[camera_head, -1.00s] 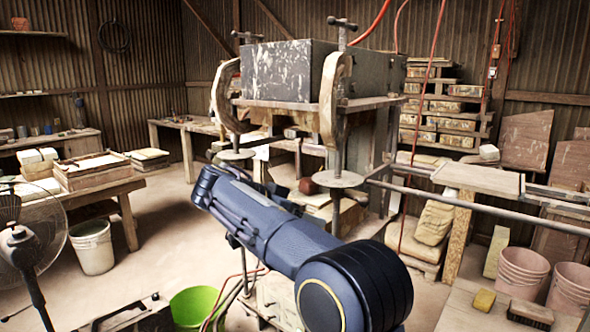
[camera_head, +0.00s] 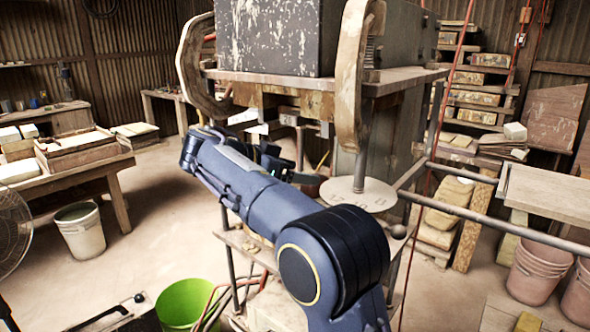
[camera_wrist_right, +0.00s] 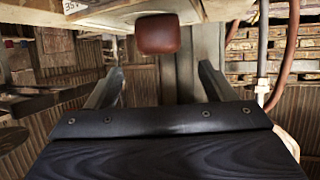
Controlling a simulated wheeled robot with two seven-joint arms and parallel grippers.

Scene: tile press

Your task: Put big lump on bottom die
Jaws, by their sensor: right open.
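A rounded reddish-brown lump (camera_wrist_right: 157,34) shows at the top middle of the right wrist view, against the edge of a pale wooden board (camera_wrist_right: 95,12). My right gripper (camera_wrist_right: 160,76) is open, its two fingers spread wide with nothing between them. The lump lies beyond the fingertips, roughly centred on the gap. In the head view my right gripper (camera_head: 284,165) reaches under the press (camera_head: 290,84), and it and the arm hide much of the space there. I cannot make out the bottom die clearly. My left gripper is not in view.
A round metal plate (camera_head: 358,193) and a long rail (camera_head: 470,217) stand right of my arm. A green bucket (camera_head: 186,303) is at the front, a white bucket (camera_head: 80,232) and a work table (camera_head: 95,172) at left. Bare floor lies between them.

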